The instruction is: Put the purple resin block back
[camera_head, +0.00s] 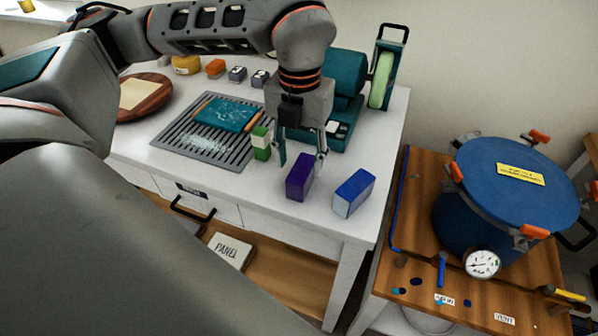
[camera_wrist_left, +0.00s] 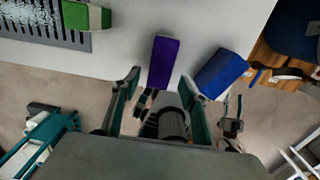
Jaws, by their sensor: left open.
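The purple resin block (camera_head: 299,177) stands near the front edge of the white bench. It also shows in the left wrist view (camera_wrist_left: 163,62), just beyond the fingertips and roughly in line with the gap between them. My left gripper (camera_head: 302,163) points down at the block, open and empty. Its spread fingers also show in the left wrist view (camera_wrist_left: 160,85). The fingertips appear just above or behind the block; I cannot tell whether they touch it. My right gripper is not in view.
A blue block (camera_head: 354,192) stands close to the right of the purple one, and a green-and-white block (camera_head: 261,142) to the left. A slotted grille (camera_head: 175,135) holds a teal slab (camera_head: 225,114). A blue pressure pot (camera_head: 515,190) stands on the wooden cart at right.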

